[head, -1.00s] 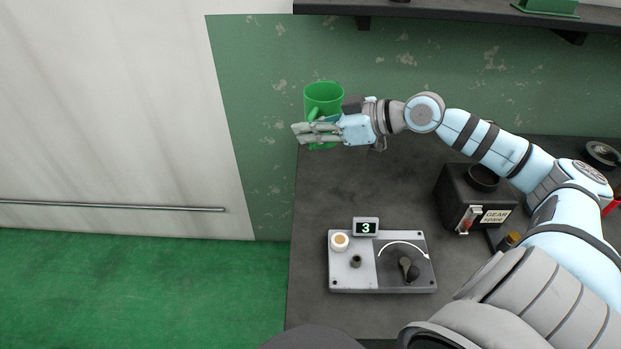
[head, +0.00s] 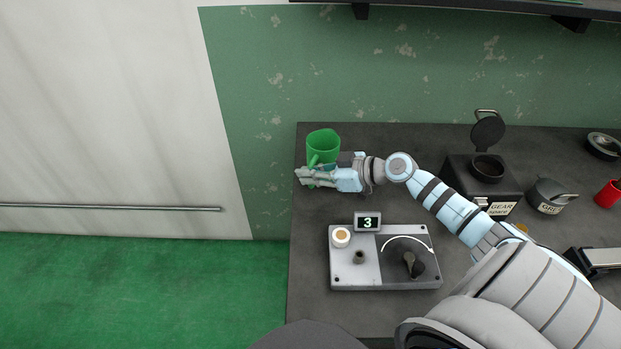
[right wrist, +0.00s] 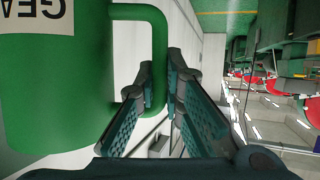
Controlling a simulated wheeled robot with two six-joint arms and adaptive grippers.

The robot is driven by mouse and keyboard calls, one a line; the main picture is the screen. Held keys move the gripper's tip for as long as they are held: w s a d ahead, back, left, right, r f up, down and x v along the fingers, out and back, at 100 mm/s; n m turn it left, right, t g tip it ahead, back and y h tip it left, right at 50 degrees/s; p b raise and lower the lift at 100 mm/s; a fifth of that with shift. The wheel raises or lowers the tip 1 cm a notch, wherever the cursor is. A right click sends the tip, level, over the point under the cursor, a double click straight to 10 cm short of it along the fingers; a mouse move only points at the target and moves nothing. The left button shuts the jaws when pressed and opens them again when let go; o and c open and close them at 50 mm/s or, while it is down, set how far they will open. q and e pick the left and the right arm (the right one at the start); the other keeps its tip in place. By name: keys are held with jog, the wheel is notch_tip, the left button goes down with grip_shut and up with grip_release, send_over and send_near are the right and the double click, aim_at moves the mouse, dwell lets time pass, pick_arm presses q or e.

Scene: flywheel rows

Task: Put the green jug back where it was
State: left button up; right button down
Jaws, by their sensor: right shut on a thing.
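The green jug (head: 323,144) is upright above or on the far left end of the dark bench (head: 312,215). My right gripper (head: 311,176) is shut on its handle. In the right wrist view the jug (right wrist: 55,95) fills the left side, with part of a white label, and its handle (right wrist: 158,60) runs down between my two fingers (right wrist: 150,105). The gripper hides the jug's base in the head view, so I cannot tell whether it touches the bench. My left gripper is not in view.
A control panel (head: 357,276) with a display reading 3 stands in front of the jug. To the right are a black box (head: 455,172) labelled GEAR with its lid raised, a dark pot (head: 546,192) and a red cup (head: 609,194). A shelf (head: 450,10) hangs above.

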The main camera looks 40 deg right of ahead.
jog(key=shift+f, duration=0.6)
jog(key=shift+f, duration=0.15)
jog(key=c, duration=1.7)
grip_release()
